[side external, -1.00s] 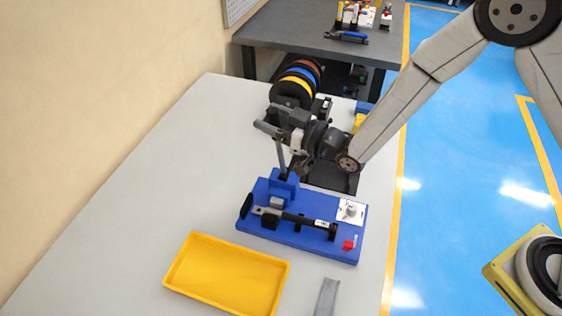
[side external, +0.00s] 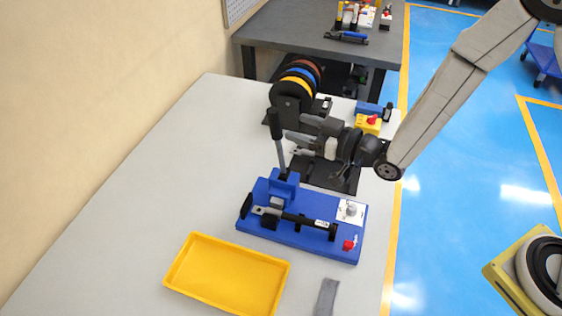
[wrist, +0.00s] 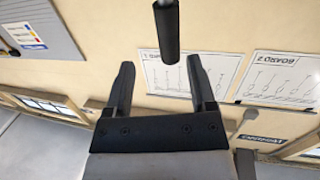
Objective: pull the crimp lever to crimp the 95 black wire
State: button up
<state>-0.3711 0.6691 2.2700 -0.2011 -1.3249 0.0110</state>
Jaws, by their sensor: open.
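The crimp lever (side external: 277,128) stands nearly upright, leaning slightly left, with a black handle on a grey shaft. It rises from the blue crimping press (side external: 285,186). The black wire (side external: 297,218) lies across the front of the blue base, with a white label near its right end. My gripper (side external: 289,143) is open and empty, to the right of the lever with its fingers pointing left. In the wrist view, the lever's black handle (wrist: 168,32) stands beyond the fingertips of my gripper (wrist: 160,66), apart from both fingers.
A yellow tray (side external: 228,288) and a grey strip (side external: 326,297) lie in front of the press. A yellow box with a red button (side external: 368,124) is at the back right. The table's left side is clear.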

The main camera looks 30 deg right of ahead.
jog(key=shift+s+d+f+m+g+h, duration=1.3)
jog(key=shift+d+g+h, duration=1.4)
jog(key=shift+d, duration=2.95)
jog(key=s+d+m+g+h, duration=0.3)
jog(key=s+d+g, duration=0.3)
jog(key=s+d, duration=0.3)
jog(key=shift+s+d+r+m+g+h, duration=0.35)
jog(key=shift+s+m, duration=0.25)
jog(key=shift+s, duration=1.7)
